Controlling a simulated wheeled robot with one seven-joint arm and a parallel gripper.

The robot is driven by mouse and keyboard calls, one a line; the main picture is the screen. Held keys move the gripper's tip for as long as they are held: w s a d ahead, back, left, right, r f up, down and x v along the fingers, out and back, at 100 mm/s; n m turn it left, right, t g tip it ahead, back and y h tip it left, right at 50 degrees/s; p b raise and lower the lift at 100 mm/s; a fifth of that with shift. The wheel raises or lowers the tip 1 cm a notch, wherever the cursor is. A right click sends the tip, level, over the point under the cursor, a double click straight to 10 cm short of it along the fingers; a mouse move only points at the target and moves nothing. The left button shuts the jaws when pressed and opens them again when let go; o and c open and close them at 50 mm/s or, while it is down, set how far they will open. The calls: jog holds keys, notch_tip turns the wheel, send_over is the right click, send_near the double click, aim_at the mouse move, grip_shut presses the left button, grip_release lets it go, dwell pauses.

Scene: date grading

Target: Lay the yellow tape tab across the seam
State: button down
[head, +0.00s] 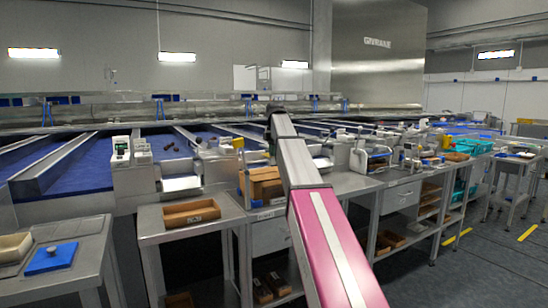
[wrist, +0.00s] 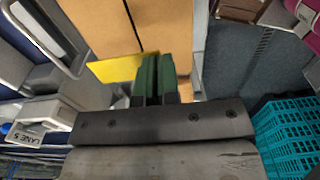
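The yellow tape tab (wrist: 110,67) shows in the wrist view, flat and bright, reaching left from behind my gripper's fingertips, with a little yellow on their right. My gripper (wrist: 158,77) has two green-padded fingers, closed together with the tab at their tips. Beyond it is a tan cardboard carton (wrist: 165,30). The carton's seam (wrist: 130,20) is a dark line running up from near the fingertips. I cannot tell whether the tab touches the carton. In the head view the carton (head: 262,188) stands on a steel bench, partly behind my arm, which hides the gripper.
A brown tray (head: 191,213) lies on the bench left of the carton. A white jug (head: 358,160) stands to the right. A turquoise crate (wrist: 285,135) and a sign reading LANE 5 (wrist: 38,138) flank my gripper in the wrist view. Blue conveyor lanes run behind.

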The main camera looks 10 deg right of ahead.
aim_at(274, 175)
jog(key=shift+f, duration=3.55)
jog(key=shift+f, duration=0.25)
jog(key=c, duration=1.3)
grip_release()
jog(key=shift+c, duration=0.5)
jog(key=shift+r, duration=0.1)
jog(key=shift+r, duration=3.45)
